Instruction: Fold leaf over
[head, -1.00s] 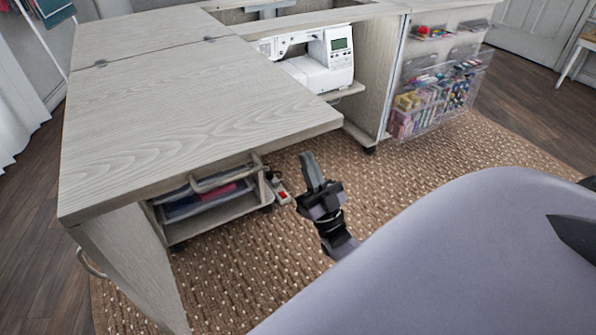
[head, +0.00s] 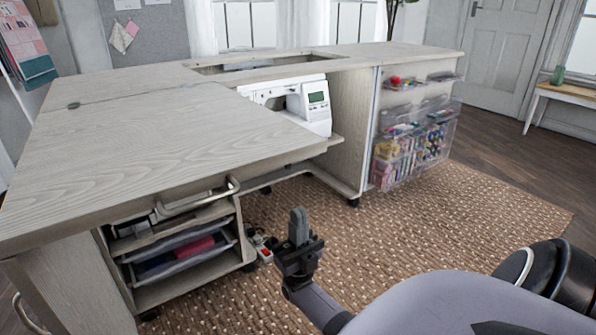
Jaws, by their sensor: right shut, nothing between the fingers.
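The wooden leaf (head: 150,150) of the sewing cabinet lies flat and level at the left, extended out over the drawers. A hinge (head: 73,105) shows on the seam at its back left. My right gripper (head: 298,222) is shut and empty, pointing up, in front of the leaf's front edge and apart from it. The white sewing machine (head: 297,103) sits in the cabinet opening beside the leaf. My left gripper is out of view.
Below the leaf are a metal handle (head: 200,198) and trays in an open shelf unit (head: 190,268). A door with clear bins (head: 415,145) stands open at the right. A side table (head: 570,93) stands at the far right.

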